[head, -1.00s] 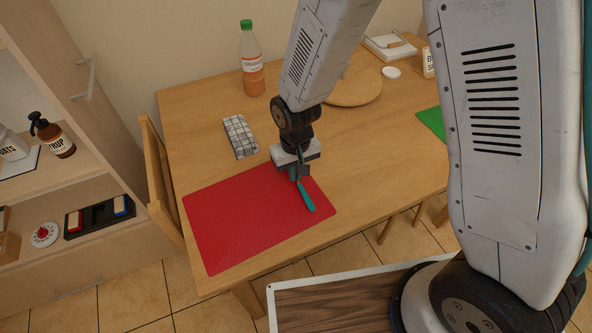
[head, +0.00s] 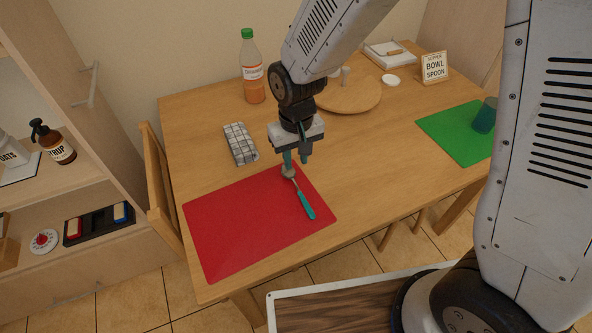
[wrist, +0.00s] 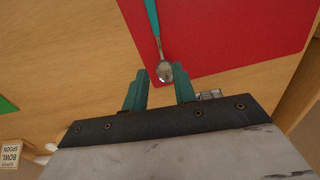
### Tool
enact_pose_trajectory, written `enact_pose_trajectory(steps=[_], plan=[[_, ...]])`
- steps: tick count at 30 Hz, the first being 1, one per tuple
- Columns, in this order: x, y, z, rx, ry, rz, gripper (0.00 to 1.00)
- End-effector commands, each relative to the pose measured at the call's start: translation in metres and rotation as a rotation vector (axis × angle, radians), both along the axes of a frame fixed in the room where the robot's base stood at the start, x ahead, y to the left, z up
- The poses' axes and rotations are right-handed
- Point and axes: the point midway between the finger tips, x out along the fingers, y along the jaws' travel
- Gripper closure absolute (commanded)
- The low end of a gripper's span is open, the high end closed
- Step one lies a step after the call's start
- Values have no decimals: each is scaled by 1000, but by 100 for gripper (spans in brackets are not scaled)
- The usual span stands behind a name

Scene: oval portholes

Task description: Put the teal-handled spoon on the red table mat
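The teal-handled spoon (head: 305,203) lies on the right part of the red table mat (head: 245,222), its bowl near the mat's back edge and its handle toward the front right. In the wrist view the spoon (wrist: 164,72) lies on the red mat (wrist: 230,35) with its bowl close to the mat's edge. My gripper (head: 296,168) is above the table by the mat's back edge, near the spoon's bowl. Its teal fingers (wrist: 160,88) are apart with nothing between them, and the spoon is beyond their tips.
A checked cloth (head: 240,143) lies behind the mat. An orange bottle (head: 251,68) and a round wooden board (head: 350,95) stand farther back. A green mat (head: 450,132) with a teal cup (head: 485,116) is at the right. A chair (head: 160,185) is at the left edge.

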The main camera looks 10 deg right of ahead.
Motion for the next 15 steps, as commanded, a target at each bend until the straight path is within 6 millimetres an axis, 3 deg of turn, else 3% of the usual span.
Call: enact_pose_trajectory(steps=[6,15], plan=[[0,0,29,0,-1,0,73],[0,-2,36,0,-1,-2,73]])
